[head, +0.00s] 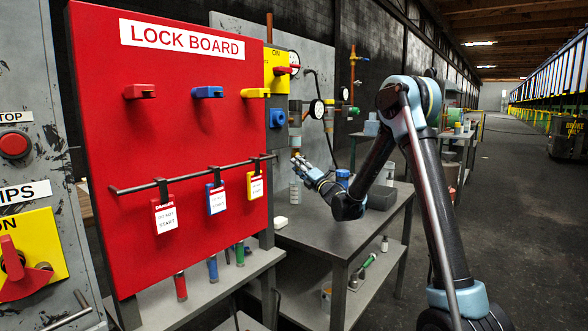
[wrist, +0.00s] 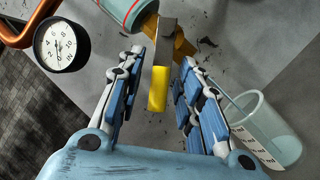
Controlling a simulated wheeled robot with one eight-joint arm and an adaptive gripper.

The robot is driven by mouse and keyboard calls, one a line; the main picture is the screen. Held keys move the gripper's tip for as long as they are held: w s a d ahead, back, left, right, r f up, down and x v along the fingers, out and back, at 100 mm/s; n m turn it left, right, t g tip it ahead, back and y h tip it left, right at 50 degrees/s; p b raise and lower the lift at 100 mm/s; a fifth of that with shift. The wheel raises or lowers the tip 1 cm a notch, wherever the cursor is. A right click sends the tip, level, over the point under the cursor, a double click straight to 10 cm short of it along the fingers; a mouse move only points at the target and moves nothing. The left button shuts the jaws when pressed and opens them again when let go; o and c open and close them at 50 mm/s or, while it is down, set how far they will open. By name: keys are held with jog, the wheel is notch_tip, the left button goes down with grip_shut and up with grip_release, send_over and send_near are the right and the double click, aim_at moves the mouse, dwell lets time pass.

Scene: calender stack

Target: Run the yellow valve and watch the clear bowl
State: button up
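A yellow valve lever (wrist: 158,88) hangs from a grey stem on a brass fitting in the wrist view. My gripper (wrist: 160,75) is open, with one blue finger on each side of the lever and a visible gap on both sides. In the head view my gripper (head: 299,163) is at the pipework above the bench, and I cannot make out the lever there. A pale, see-through-looking cylinder (wrist: 122,10) with a reddish band sits above the brass fitting, cut off by the frame; it may be the clear bowl. Its contents are not readable.
A clear graduated beaker (wrist: 268,132) stands close to my right finger. A dial gauge (wrist: 61,43) and copper pipe are at the left. The red lock board (head: 190,130) stands left of the bench (head: 335,232). The aisle (head: 510,210) at right is free.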

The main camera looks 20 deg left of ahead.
jog(key=v, duration=1.2)
jog(key=shift+f, duration=0.1)
dwell(6.7)
